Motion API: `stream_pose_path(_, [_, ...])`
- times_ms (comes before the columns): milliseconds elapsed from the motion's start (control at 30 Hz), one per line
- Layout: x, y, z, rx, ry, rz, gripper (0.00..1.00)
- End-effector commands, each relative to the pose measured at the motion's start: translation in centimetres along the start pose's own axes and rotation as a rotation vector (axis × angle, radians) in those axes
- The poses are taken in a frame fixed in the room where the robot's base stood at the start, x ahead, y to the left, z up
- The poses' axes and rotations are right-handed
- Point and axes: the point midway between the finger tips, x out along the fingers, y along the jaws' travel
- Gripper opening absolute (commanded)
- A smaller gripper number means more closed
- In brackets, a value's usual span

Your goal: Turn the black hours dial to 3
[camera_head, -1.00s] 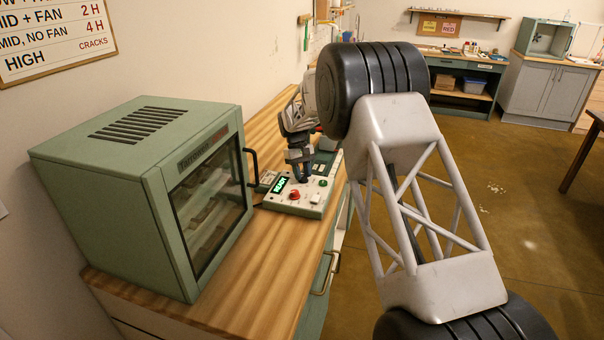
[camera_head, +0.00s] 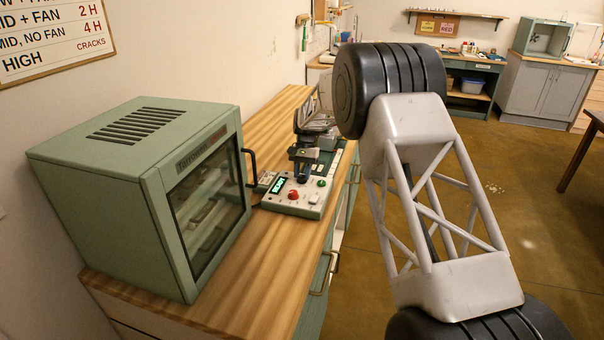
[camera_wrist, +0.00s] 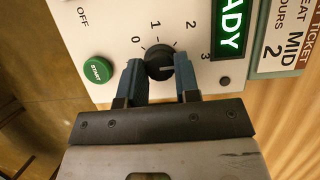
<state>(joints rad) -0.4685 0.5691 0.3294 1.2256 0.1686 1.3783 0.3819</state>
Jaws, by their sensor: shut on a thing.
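The black hours dial (camera_wrist: 160,60) is on the white control panel (camera_wrist: 118,58), among the marks 0, 1, 2 and 3. Its white pointer line faces right in the wrist view, roughly toward the 3. My gripper (camera_wrist: 160,77) is shut on the dial, with one blue finger on its left side and one on its right. In the head view my gripper (camera_head: 303,178) is over the panel (camera_head: 308,204) and the dial cannot be made out behind it.
A green START button (camera_wrist: 97,70) lies left of the dial. A lit green display (camera_wrist: 231,22) and a ticket reading MID and 2 (camera_wrist: 277,50) lie to the right. In the head view a red knob (camera_head: 293,195) is near my gripper, and a green oven (camera_head: 105,190) stands left.

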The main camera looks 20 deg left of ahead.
Motion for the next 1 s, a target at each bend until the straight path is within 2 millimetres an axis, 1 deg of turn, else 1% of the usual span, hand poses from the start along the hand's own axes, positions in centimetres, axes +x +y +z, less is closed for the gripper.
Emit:
stream_pose_path(500, [0.0,0.03,-0.02,0.023,0.001,-0.01,0.06])
stream_pose_path(533, [0.0,0.03,-0.02,0.023,0.001,-0.01,0.34])
stream_pose_path(667, [0.0,0.02,-0.01,0.023,0.001,-0.009,0.54])
stream_pose_path(1000, [-0.12,0.01,0.0,0.022,0.001,-0.009,0.55])
